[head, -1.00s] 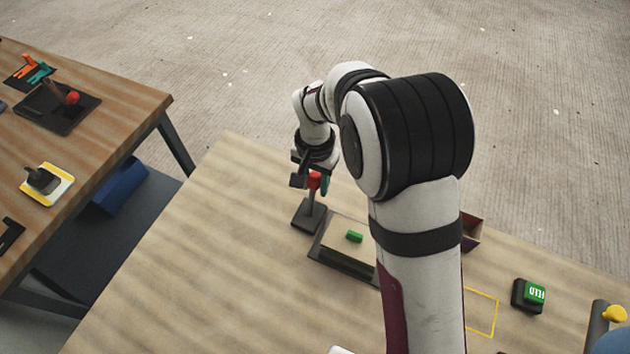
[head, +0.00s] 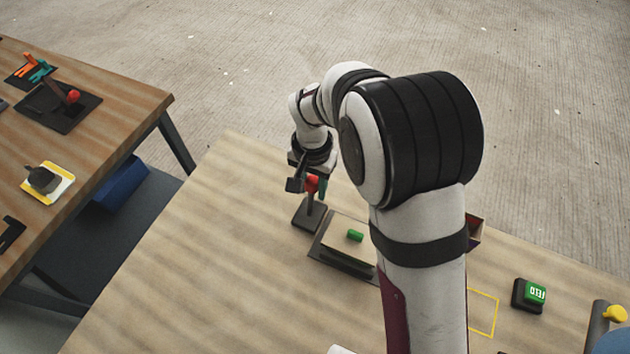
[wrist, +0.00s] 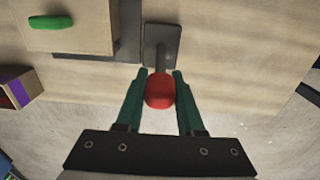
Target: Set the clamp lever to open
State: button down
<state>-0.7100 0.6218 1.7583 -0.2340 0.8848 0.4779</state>
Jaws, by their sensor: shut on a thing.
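The clamp lever stands on a dark base plate (head: 308,214), and its red knob (head: 312,184) tops a dark shaft. My gripper (wrist: 159,80) is shut on the red knob (wrist: 160,93), with its two green fingers on either side of it. In the head view my gripper (head: 312,187) partly hides the knob. In the wrist view the shaft runs from the knob to the grey base plate (wrist: 161,38). No marking of the lever's positions can be read.
Beside the lever is a dark-based fixture with a pale block (head: 342,240) and a green piece (head: 355,236) on top. A green FEED button (head: 534,293), a yellow outline (head: 496,316) and a small box (head: 474,230) lie further right. The wood at left is clear.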

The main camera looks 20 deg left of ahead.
jog(key=shift+s+r, duration=0.1)
jog(key=shift+s, duration=2.05)
jog(key=shift+f, duration=0.2)
jog(key=c, duration=0.5)
grip_release()
jog(key=shift+w, duration=0.1)
jog(key=shift+r, duration=0.1)
notch_tip(320, 180, up, 16)
jog(key=shift+f, duration=0.15)
